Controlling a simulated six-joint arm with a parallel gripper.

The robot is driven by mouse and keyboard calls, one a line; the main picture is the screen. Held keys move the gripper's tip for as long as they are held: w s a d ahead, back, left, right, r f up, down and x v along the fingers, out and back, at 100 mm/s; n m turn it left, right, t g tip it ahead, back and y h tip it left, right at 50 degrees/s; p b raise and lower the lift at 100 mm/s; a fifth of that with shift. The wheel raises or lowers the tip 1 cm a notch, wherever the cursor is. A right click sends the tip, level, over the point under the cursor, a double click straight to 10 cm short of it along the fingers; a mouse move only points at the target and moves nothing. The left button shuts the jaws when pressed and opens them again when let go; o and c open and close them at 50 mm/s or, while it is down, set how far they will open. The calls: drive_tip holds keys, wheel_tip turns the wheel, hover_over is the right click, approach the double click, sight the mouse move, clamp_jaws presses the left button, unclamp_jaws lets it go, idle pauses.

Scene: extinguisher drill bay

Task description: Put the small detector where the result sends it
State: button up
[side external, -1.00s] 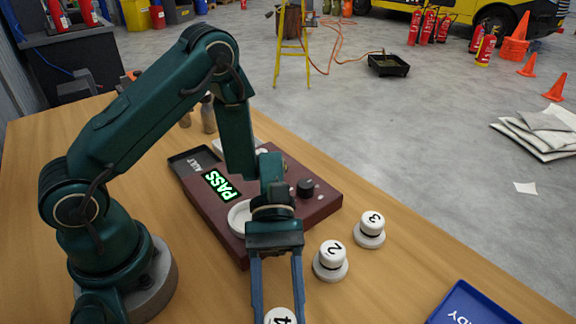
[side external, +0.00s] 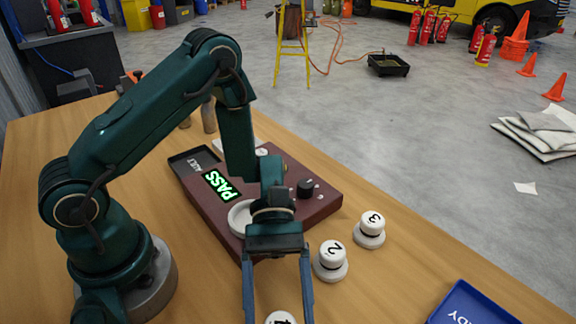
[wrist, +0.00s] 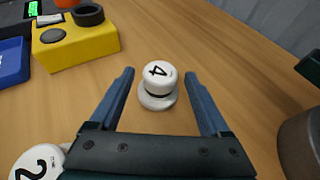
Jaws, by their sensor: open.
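The dark red test box (side external: 320,206) has a lit display (side external: 222,186) reading PASS in green. Its white round seat is partly hidden by my wrist. Detectors marked 2 (side external: 331,262) and 3 (side external: 370,230) stand to the right.
A black tray labelled FAULT (side external: 190,160) lies behind the box. A blue tray (side external: 470,300), lettering cut to "DY", is at lower right.

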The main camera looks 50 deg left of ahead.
drive_tip(key=v, duration=1)
drive_tip(key=shift+w+a+r, duration=0.1)
drive_tip(key=shift+w+a, duration=0.1)
drive_tip(key=shift+w+a+r, duration=0.25)
drive_tip(key=shift+a, duration=0.2)
drive_tip(key=shift+a+r, duration=0.1)
drive_tip(key=shift+r, duration=0.05)
drive_tip(key=s+a+r+m+t+y, duration=0.5)
drive_tip(key=r+m+t+y, duration=0.4)
drive_tip(key=m+t+y, duration=0.2)
drive_tip(key=shift+a+t, duration=0.6)
drive_tip(key=shift+t, duration=0.3)
drive_tip(key=shift+o, duration=0.6)
drive_tip(key=shift+s+a+r, duration=0.1)
